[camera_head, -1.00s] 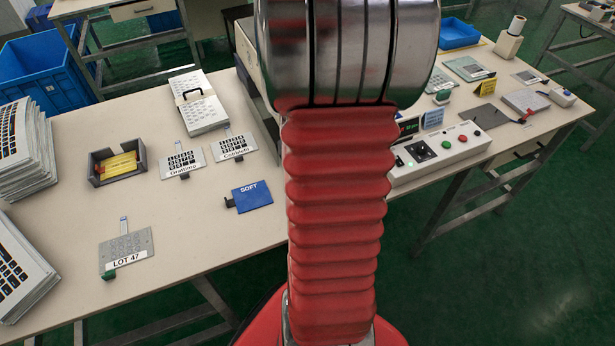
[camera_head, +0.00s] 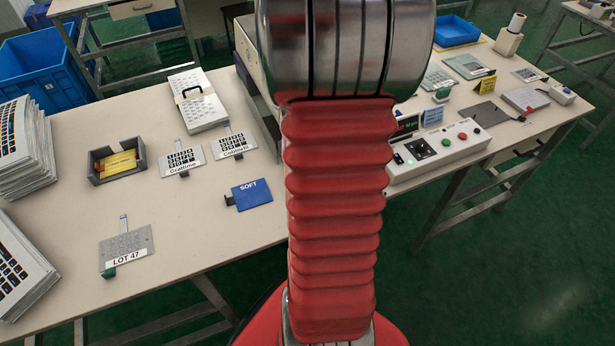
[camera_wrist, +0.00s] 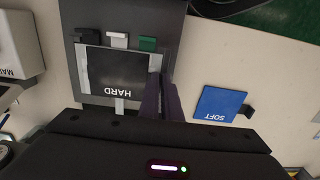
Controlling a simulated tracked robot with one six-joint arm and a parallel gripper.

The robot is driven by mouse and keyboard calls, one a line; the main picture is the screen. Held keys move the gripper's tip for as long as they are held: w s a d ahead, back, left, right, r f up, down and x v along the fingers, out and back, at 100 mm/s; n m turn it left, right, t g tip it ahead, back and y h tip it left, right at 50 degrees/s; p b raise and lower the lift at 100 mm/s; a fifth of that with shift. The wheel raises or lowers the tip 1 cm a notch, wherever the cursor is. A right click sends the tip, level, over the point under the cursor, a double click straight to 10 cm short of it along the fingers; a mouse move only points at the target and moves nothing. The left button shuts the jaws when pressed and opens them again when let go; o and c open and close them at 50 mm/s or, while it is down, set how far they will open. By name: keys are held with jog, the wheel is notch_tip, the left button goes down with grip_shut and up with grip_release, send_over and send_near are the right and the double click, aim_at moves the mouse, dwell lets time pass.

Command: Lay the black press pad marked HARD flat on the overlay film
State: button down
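The black press pad marked HARD (camera_wrist: 118,72) shows upside down in the wrist view, over a silver-grey overlay film (camera_wrist: 83,72). The film's edge shows at the pad's left and its tail (camera_wrist: 119,106) comes out below. The film is on a dark grey fixture plate (camera_wrist: 100,18) with a black, a white and a green block along one side. My gripper (camera_wrist: 165,85) has its fingers close together at the pad's right edge, seemingly on its tab, which they hide. I cannot tell whether the pad touches the film. My arm hides this spot in the head view.
A blue SOFT pad (camera_head: 252,194) lies right of the fixture in the wrist view. Films marked Grattime (camera_head: 182,160), Cobfield and LOT 47 (camera_head: 126,247) lie on the bench (camera_head: 190,230). A grey tray (camera_head: 117,161) and a control box (camera_head: 440,150) stand nearby.

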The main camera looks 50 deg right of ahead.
jog(key=c, duration=1.9)
grip_release()
jog(key=shift+r, duration=0.15)
notch_tip(320, 180, up, 14)
jog(key=shift+f, duration=0.25)
jog(key=shift+s, duration=0.15)
